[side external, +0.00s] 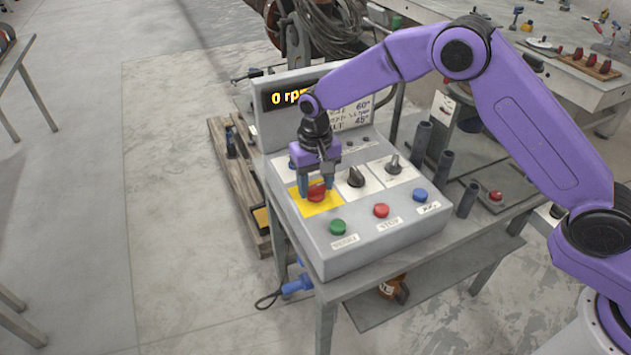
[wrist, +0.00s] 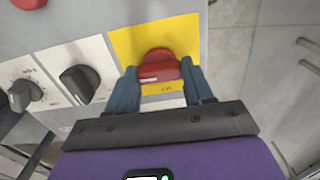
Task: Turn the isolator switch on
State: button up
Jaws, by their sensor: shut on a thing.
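The isolator switch is a red rotary knob (side external: 317,194) on a yellow plate (side external: 321,210) at the left of the grey control box's sloped face. In the wrist view the red knob (wrist: 160,66) sits on the yellow plate (wrist: 125,45), with a pale mark on its near edge. My gripper (side external: 317,186) points down over the plate. In the wrist view my gripper (wrist: 157,85) has its two blue fingers on either side of the knob's grip, shut on it. The display (side external: 290,95) reads 0 rpm.
Two black knobs (side external: 355,177) (side external: 393,165) on white plates stand right of the switch. Green (side external: 338,227), red (side external: 381,210) and blue (side external: 420,195) push buttons line the front of the box. Upright dark tubes (side external: 422,138) stand on the table at the right.

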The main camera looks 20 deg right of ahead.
aim_at(318, 188)
jog(key=o, duration=1)
jog(key=shift+o, duration=0.2)
notch_tip(318, 188, up, 18)
jog(key=shift+f, duration=0.25)
jog(key=shift+s, duration=0.1)
jog(key=s+d+f+n, duration=0.1)
jog(key=s+d+n, duration=0.3)
jog(key=s+d, duration=0.3)
jog(key=s+d+f+n, duration=0.1)
jog(key=s+d+n, duration=0.3)
jog(key=s, duration=1.3)
jog(key=s+d+f+n, duration=0.1)
jog(key=s+d+n, duration=0.3)
jog(key=s+d, duration=0.7)
jog(key=shift+s+d+f+n, duration=0.35)
jog(key=shift+s+n, duration=0.05)
jog(key=shift+s, duration=0.35)
